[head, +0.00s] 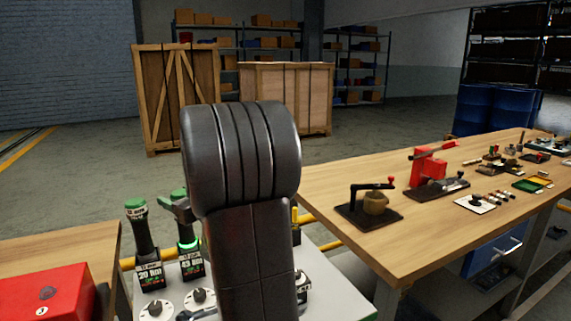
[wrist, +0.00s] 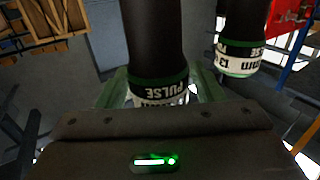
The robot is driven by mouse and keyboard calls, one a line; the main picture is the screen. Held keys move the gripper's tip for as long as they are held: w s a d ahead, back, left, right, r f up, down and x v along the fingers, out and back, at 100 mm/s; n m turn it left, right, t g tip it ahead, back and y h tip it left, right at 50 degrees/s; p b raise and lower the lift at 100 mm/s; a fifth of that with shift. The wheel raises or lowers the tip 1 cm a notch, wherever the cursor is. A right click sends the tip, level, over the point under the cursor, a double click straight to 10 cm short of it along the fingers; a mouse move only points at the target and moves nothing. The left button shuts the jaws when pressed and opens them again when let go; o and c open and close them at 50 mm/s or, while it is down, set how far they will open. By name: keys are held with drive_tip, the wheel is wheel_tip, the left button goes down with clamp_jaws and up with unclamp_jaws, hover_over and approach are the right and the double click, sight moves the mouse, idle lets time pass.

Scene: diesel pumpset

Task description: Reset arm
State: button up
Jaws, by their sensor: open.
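My gripper (wrist: 162,88) shows in the wrist view, its dark body across the bottom with a lit green light. Its greenish fingers are apart. A black pulse tool (wrist: 155,45) with a green band and a white PULSE label stands just beyond or between them; I cannot tell whether they touch. A second pulse tool (wrist: 242,45) is to its right. In the head view, my dark arm link fills the middle and hides most of the gripper. Two upright black tools with green tops, a left one (head: 141,230) and a right one (head: 186,232), stand just left of it.
The grey panel (head: 335,292) under the tools has knobs (head: 155,309). A red box (head: 45,295) lies on the left bench (head: 60,244). The right workbench (head: 350,225) holds a red press (head: 430,168) and several small parts. Wooden crates (head: 177,95) stand behind; the floor between is clear.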

wheel_tip(320, 180, up, 6)
drive_tip(key=p, duration=0.4)
drive_tip(key=shift+d, duration=0.1)
